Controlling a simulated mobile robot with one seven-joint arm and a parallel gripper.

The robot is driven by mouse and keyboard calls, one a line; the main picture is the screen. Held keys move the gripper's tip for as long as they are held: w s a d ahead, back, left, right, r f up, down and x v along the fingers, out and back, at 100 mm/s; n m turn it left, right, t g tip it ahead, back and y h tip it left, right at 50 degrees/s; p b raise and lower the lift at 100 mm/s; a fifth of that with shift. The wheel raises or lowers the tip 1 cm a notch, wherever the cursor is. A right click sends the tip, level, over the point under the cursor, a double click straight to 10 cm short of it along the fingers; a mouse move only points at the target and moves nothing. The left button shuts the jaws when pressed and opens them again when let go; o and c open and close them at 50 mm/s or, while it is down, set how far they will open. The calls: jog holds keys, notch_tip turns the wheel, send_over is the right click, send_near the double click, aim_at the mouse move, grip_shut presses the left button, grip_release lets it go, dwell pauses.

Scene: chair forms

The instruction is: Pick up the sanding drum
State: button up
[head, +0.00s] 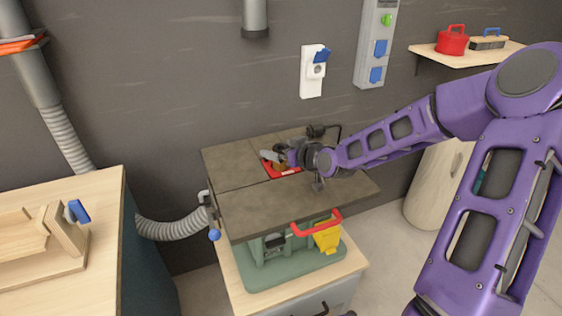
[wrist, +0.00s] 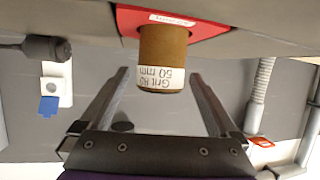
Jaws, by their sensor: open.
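The sanding drum (wrist: 162,55) is a brown cylinder with a white band reading "Grit 80 50 mm". It stands on a red insert plate (wrist: 205,22) in the machine's dark table. The wrist view shows it upside down. In the head view only a small brown part of the drum (head: 280,166) shows beside my gripper. My gripper (wrist: 160,77) is open, with one finger on each side of the drum's free end in the wrist view. There are visible gaps on both sides, and nothing is held.
The sander table (head: 290,210) is wide and mostly bare, with a red handle (head: 317,223) at its front. A wooden bench (head: 60,270) with a wooden fixture is at left. A grey hose (head: 168,229) runs behind. A shelf (head: 465,55) is on the wall at right.

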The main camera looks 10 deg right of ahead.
grip_shut()
dwell(0.4)
